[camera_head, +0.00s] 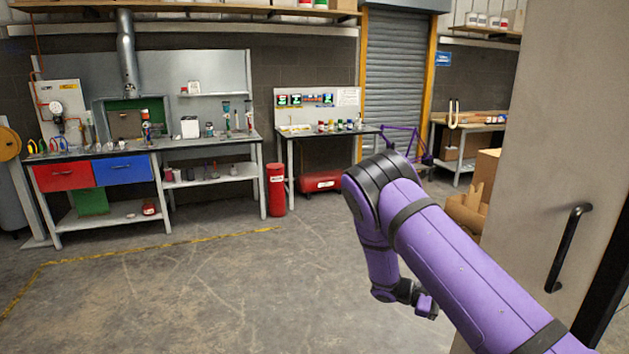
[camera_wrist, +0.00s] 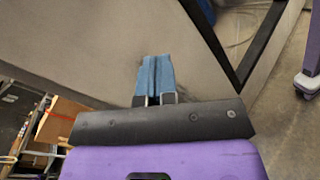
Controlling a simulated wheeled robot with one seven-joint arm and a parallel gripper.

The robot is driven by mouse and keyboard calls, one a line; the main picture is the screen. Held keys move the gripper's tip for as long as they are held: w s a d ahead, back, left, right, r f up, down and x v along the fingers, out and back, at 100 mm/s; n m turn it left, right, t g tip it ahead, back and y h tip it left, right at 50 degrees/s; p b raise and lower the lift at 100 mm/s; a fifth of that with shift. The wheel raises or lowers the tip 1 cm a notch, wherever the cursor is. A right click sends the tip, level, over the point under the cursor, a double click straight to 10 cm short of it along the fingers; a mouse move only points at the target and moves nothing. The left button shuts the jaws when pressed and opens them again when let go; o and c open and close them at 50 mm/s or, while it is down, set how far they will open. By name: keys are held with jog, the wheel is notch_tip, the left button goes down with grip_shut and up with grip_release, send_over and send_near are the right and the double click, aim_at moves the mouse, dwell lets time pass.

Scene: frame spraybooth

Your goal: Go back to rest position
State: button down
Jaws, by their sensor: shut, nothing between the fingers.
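My gripper (camera_wrist: 158,76) shows in the wrist view with its two blue fingers pressed together and nothing between them. In the head view my purple arm reaches in from the lower right and bends downward, with its wrist end hanging above the open concrete floor. The fingers are too small to make out there. My gripper holds nothing and touches nothing that I can see.
A large grey panel (camera_head: 560,130) with a black handle (camera_head: 568,247) stands close on the right, beside my arm. Cardboard boxes (camera_head: 466,212) are behind the arm. A workbench (camera_head: 205,145) and a red cylinder (camera_head: 276,190) line the back. The floor at left is clear.

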jog(key=s+r+m+t+y, duration=0.15)
jog(key=s+r+y, duration=0.25)
jog(key=r, duration=0.4)
jog(key=s+a+r+m+t+y, duration=0.15)
jog(key=s+r+y, duration=0.25)
jog(key=r, duration=0.5)
jog(key=s+r+m+y, duration=0.2)
jog(key=s+r+y, duration=0.15)
jog(key=r, duration=0.45)
jog(key=s+a+r+m+t+y, duration=0.1)
jog(key=s+r+t, duration=0.3)
jog(key=s, duration=0.5)
jog(key=s+a+r+m+t+y, duration=0.1)
jog(key=s+a+r+t+y, duration=0.2)
jog(key=s+r+t, duration=0.2)
jog(key=shift+s+r+m, duration=0.3)
jog(key=shift+s+r, duration=1.25)
jog(key=shift+s, duration=1.25)
jog(key=shift+y, duration=0.25)
